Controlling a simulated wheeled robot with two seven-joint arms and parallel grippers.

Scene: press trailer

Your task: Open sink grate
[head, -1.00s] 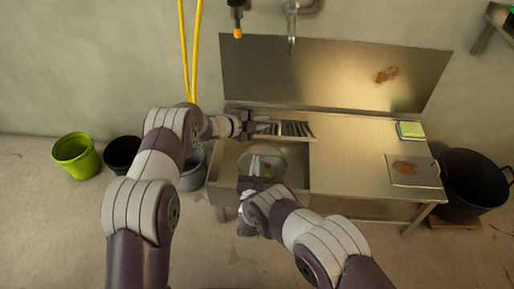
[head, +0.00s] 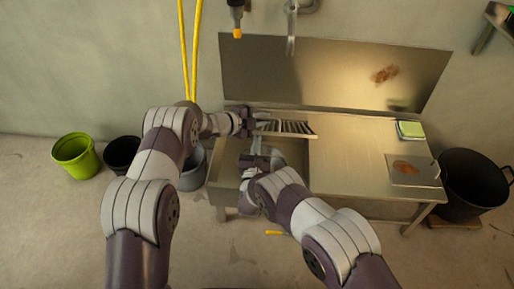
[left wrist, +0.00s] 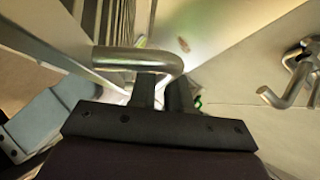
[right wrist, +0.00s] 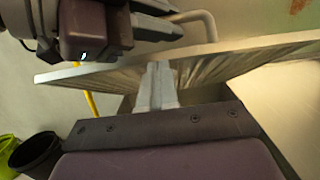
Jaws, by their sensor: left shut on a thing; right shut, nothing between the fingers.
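The slatted metal sink grate (head: 286,128) stands tilted up at the back of the sink basin (head: 292,157). My left gripper (head: 247,122) is at its left end, shut on its bent bar handle (left wrist: 150,58). The grate's slats (left wrist: 118,22) show beside the handle in the left wrist view. My right gripper (head: 257,147) is just in front of and below the grate. Its fingers (right wrist: 160,85) are shut and empty, with tips at the grate's edge (right wrist: 235,55); I cannot tell if they touch. My right arm hides part of the basin.
The counter (head: 350,150) holds a green sponge (head: 410,130) and a metal plate with a brown stain (head: 412,170). A tap (head: 291,30) hangs above. A black bin (head: 470,185) stands at right; green (head: 75,155) and black (head: 122,154) buckets stand at left. A yellow item (head: 275,233) lies on the floor.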

